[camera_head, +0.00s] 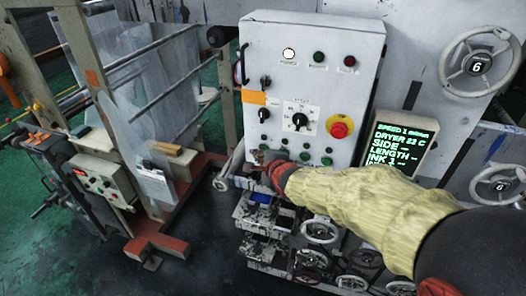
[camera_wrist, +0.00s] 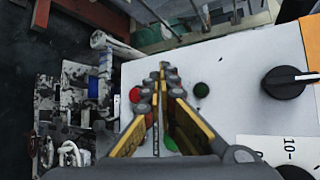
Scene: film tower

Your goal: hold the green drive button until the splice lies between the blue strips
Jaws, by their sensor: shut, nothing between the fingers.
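My gripper (camera_head: 262,158) is shut and empty at the lower left of the light grey control panel (camera_head: 345,95). In the wrist view its closed fingertips (camera_wrist: 163,70) point at the panel face between a red button (camera_wrist: 135,95) and a dark green button (camera_wrist: 201,90). A brighter green button (camera_wrist: 168,143) shows partly behind the fingers. I cannot tell which is the drive button, or whether the tips touch the panel. Translucent film (camera_head: 170,75) hangs in the frame at left. I cannot make out a splice or blue strips on it.
A red emergency knob (camera_head: 340,127) on yellow sits at the panel's right. A display (camera_head: 398,148) reads speed 1 and blank length. Handwheels (camera_head: 480,63) stand at right. A blue part (camera_head: 260,198) lies among the rollers below. A small control box (camera_head: 102,180) is at left.

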